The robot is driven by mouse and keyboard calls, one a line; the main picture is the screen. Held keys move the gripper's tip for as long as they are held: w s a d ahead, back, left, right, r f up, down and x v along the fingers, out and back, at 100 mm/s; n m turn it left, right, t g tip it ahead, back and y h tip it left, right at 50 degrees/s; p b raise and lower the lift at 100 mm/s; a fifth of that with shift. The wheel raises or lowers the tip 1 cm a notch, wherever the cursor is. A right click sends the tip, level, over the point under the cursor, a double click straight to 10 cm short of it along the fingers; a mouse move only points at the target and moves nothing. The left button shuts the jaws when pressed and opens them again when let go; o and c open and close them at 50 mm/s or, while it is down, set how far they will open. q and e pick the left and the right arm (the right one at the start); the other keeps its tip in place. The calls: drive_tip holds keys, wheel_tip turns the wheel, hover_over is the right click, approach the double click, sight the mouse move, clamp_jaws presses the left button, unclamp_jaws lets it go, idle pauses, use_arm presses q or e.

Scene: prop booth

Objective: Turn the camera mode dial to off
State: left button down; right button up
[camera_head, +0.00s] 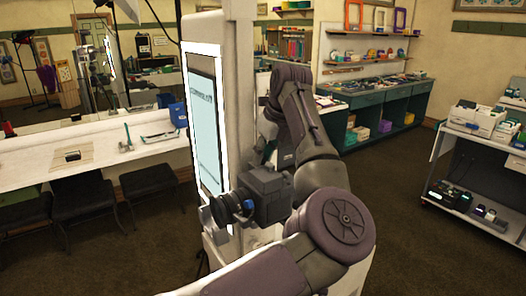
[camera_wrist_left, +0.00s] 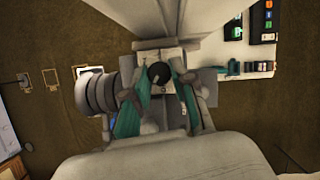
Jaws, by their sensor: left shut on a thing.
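A dark camera (camera_head: 268,192) with a blue-ringed lens pointing left stands at the middle of the head view, beside a tall lit panel. In the wrist view its ribbed grey lens (camera_wrist_left: 95,93) points left. A round black mode dial (camera_wrist_left: 158,75) sits on top of the camera. My left gripper (camera_wrist_left: 159,84) is over the camera from above, with its teal-padded fingers closed in on both sides of the dial. In the head view this gripper (camera_head: 284,160) is mostly hidden by my arm. The dial's markings are too small to read. My right gripper is out of view.
The lit panel (camera_head: 205,120) stands close to the left of the camera. A white counter (camera_head: 90,150) with dark stools is at the left. A green cabinet (camera_head: 385,115) is behind, and a white cart (camera_head: 480,190) is at the right. Dark floor between them is open.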

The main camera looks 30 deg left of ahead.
use_arm(q)
drive_tip(key=n+g+p, duration=0.1)
drive_tip(key=n, duration=0.1)
drive_tip(key=shift+w+r+n, duration=0.1)
drive_tip(key=shift+r+n, duration=0.05)
drive_tip(key=shift+n, duration=0.25)
drive_tip(key=shift+w+n+g+p, duration=0.1)
drive_tip(key=shift+n+g+p, duration=0.5)
drive_tip(key=shift+n+p, duration=0.55)
drive_tip(key=shift+n, duration=0.35)
drive_tip(key=c, duration=0.9)
unclamp_jaws()
drive_tip(key=shift+f, duration=0.2)
drive_tip(key=shift+c, duration=0.2)
drive_tip(key=shift+r, duration=0.1)
drive_tip(key=v, duration=0.7)
drive_tip(key=shift+r, duration=0.35)
drive_tip(key=shift+w+d, duration=0.1)
drive_tip(key=shift+w, duration=0.05)
drive_tip(key=shift+f, duration=0.1)
